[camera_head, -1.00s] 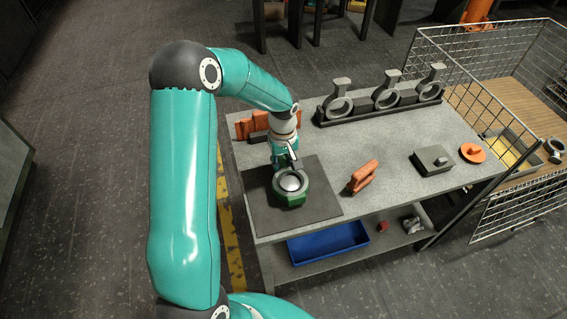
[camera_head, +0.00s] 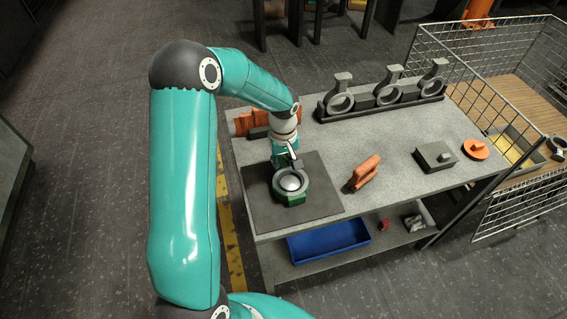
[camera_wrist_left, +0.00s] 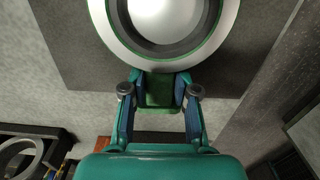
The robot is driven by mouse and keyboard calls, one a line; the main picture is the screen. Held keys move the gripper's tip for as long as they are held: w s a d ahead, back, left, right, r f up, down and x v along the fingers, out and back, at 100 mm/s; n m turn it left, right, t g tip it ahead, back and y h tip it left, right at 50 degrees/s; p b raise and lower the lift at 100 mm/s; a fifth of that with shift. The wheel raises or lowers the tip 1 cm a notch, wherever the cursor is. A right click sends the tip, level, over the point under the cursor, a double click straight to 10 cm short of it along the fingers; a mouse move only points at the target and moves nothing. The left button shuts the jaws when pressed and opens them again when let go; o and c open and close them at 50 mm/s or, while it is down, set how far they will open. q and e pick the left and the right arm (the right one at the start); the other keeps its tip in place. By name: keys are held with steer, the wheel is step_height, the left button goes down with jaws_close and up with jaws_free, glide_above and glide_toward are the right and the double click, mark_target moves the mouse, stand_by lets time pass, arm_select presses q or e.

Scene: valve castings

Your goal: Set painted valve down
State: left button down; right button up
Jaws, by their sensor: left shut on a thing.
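The painted valve (camera_head: 291,198) is a green-edged ring body with a pale round disc in its middle. It is at the dark mat (camera_head: 322,208) on the near left of the bench; I cannot tell whether it touches the mat. My left gripper (camera_head: 287,165) reaches it from behind. In the left wrist view the valve (camera_wrist_left: 205,52) fills the top, and my left gripper (camera_wrist_left: 158,92) is shut on its green neck, with one finger on each side. The valve's underside is hidden. My right gripper is not in view.
A rack (camera_head: 380,106) with several grey valves stands at the bench's back. An orange-handled object (camera_head: 364,172), a grey box (camera_head: 436,157) and an orange disc (camera_head: 475,149) lie to the right. A blue tray (camera_head: 328,241) sits on the lower shelf. Wire mesh (camera_head: 515,215) borders the right.

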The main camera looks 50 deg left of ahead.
arm_select(q)
steer(key=c, duration=0.8)
jaws_free()
steer(key=shift+f, duration=0.15)
step_height(320, 180, up, 12)
steer(key=shift+a, duration=0.1)
stand_by(0.4)
